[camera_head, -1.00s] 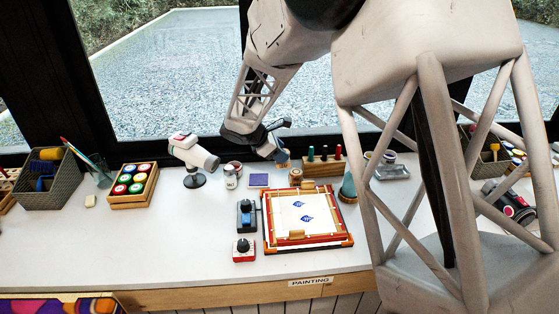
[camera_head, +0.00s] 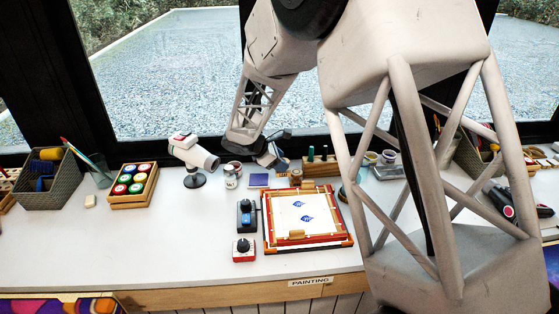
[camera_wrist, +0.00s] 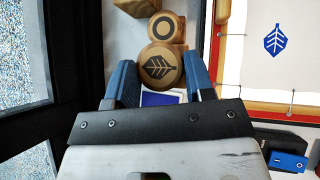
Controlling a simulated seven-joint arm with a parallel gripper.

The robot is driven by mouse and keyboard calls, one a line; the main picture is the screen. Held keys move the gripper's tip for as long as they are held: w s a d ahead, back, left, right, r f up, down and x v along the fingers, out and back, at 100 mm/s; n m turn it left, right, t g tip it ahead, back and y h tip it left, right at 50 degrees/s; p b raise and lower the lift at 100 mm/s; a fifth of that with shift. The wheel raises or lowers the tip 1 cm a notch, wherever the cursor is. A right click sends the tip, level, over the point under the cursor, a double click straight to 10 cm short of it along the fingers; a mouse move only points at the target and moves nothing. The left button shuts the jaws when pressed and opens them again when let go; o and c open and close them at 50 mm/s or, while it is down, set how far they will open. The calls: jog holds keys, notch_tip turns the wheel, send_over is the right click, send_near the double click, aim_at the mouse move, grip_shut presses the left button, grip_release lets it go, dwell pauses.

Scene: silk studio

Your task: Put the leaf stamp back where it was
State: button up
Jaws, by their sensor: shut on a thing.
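My gripper (camera_wrist: 160,76) has its blue fingers on either side of the leaf stamp (camera_wrist: 159,68), a round wooden stamp with a dark leaf on top. In the head view my gripper (camera_head: 272,160) is at the back of the table, behind the framed cloth; the held stamp is hard to make out there. A second round wooden stamp with a ring mark (camera_wrist: 167,27) stands close beside the leaf stamp. A blue ink pad (camera_head: 258,181) lies left of the gripper and shows partly beneath it in the wrist view. Whether the leaf stamp touches the table is unclear.
The framed white cloth (camera_head: 329,225) bears two blue leaf prints. A wooden rack with bottles (camera_head: 320,169) stands right of the gripper. A jar (camera_head: 231,180) and a white lamp-like device (camera_head: 193,153) stand left. The front left table is clear.

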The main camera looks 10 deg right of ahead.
jog(key=shift+f, duration=0.5)
jog(key=o, duration=1)
jog(key=shift+r, duration=0.2)
jog(key=shift+r, duration=0.55)
jog(key=v, duration=1.1)
jog(key=shift+a+r, duration=0.2)
jog(key=shift+a, duration=0.1)
jog(key=shift+s, duration=0.2)
